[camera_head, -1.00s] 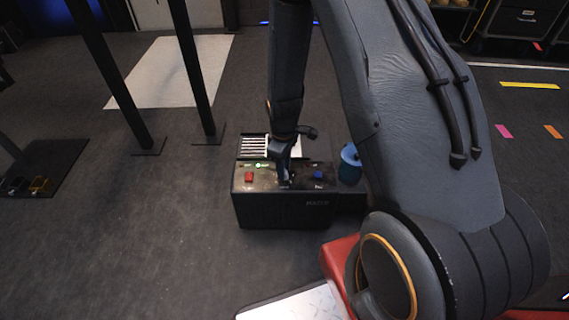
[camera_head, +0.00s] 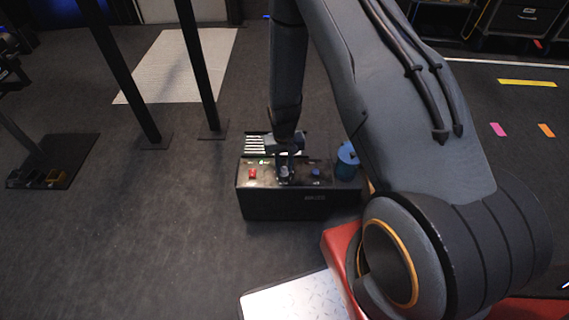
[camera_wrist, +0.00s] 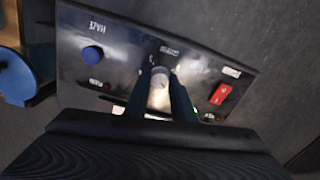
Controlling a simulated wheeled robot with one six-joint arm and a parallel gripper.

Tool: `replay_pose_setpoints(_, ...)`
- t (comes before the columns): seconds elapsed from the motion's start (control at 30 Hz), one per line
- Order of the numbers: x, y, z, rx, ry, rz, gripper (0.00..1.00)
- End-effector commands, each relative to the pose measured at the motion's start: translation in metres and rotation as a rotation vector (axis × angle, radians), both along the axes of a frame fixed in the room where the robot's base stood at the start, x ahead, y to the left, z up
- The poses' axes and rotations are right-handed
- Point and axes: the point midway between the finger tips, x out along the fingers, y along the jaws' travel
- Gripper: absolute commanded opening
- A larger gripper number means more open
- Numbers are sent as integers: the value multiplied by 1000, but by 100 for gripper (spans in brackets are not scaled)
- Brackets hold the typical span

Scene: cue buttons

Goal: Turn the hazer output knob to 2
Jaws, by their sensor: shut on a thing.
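The hazer (camera_head: 300,205) is a low black box on the floor in the middle of the head view. Its top panel (camera_wrist: 118,55) fills much of the wrist view. The output knob (camera_wrist: 158,95) is a pale round knob between a blue button (camera_wrist: 92,54) and a red switch (camera_wrist: 220,94). My gripper (camera_wrist: 160,82) reaches down from above and is shut on the knob, one finger on each side. It also shows at the panel in the head view (camera_head: 285,172). The scale around the knob is too small and too covered to read.
A blue bottle (camera_head: 347,160) stands at the hazer's right end. Two black posts (camera_head: 196,80) stand on floor plates to the left. A white sheet (camera_head: 180,65) lies behind them. The dark floor left of the hazer is clear.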

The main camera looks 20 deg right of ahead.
Motion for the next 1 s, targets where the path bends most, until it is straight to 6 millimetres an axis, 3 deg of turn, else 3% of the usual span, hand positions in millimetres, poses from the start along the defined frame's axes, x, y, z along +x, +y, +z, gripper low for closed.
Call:
replay_pose_setpoints(0.5, 1, 0, 1, 0, -2, -392, 0)
replay_pose_setpoints(1.0, 1, -1, 1, 0, -3, -500, 0)
